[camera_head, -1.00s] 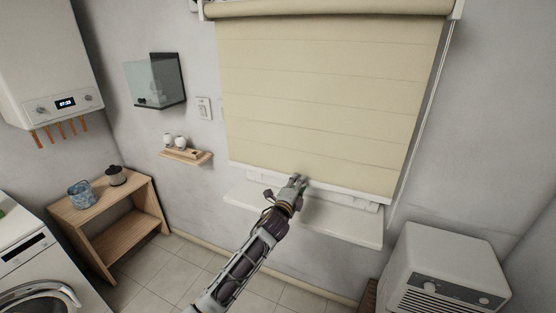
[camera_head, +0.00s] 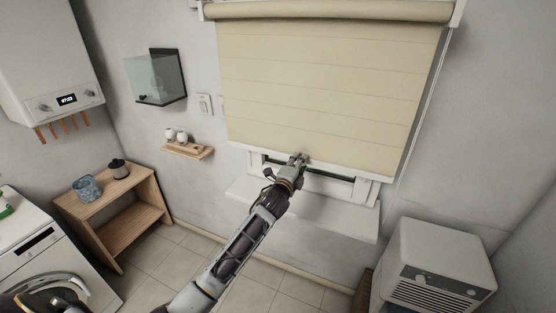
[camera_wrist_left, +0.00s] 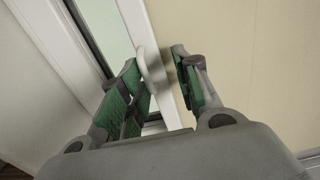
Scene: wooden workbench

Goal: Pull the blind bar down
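The cream blind (camera_head: 320,85) hangs over the window, and its white bottom bar (camera_head: 345,170) sits above the sill with a strip of window showing below it. My left gripper (camera_head: 298,160) is at the bar, left of its middle. In the left wrist view, the white bar (camera_wrist_left: 172,105) runs diagonally and a small white tab (camera_wrist_left: 152,68) on it stands between the green-padded fingers. The left gripper (camera_wrist_left: 162,80) is open, with a gap between the tab and the right finger. Whether the left finger touches the tab is unclear. My right gripper is not in view.
The white window sill (camera_head: 310,215) juts out below the blind. A white appliance (camera_head: 435,265) stands at the lower right. A small wall shelf (camera_head: 187,150) and a wooden table (camera_head: 115,205) are to the left. The blind's cord hangs at the right.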

